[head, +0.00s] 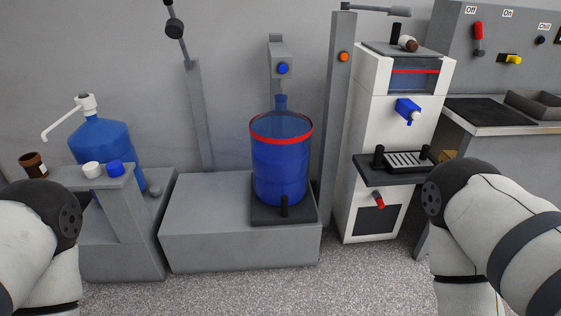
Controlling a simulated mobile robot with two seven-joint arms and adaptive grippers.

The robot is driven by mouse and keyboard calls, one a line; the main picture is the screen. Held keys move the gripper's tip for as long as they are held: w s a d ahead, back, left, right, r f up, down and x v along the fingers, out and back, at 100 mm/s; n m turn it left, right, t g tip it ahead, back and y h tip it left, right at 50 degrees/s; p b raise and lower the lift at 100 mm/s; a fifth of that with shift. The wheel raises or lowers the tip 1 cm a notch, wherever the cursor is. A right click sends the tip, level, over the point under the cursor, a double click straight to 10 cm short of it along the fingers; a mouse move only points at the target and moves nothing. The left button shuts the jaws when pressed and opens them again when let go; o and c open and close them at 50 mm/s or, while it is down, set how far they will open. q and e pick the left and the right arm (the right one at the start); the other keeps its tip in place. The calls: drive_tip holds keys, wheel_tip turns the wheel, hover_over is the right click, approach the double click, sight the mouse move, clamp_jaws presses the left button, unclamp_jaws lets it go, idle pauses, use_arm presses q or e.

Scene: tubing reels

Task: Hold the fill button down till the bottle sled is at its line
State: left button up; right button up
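A large blue bottle (281,172) with a red band (281,135) near its shoulder stands upright on a dark sled plate (262,215). The bottle's neck is under a grey spout head (281,58) that carries a round blue button (283,69). An orange button (343,57) is on the grey post to the right. No label tells which one is the fill button.
A grey plinth (215,245) bears the sled. At left, a blue bottle (98,141) with a pump stands behind a small shelf with cups. At right are a white dispenser (376,140) and a counter (480,117) with switches. The floor in front is clear.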

clamp_jaws()
idle(1.2)
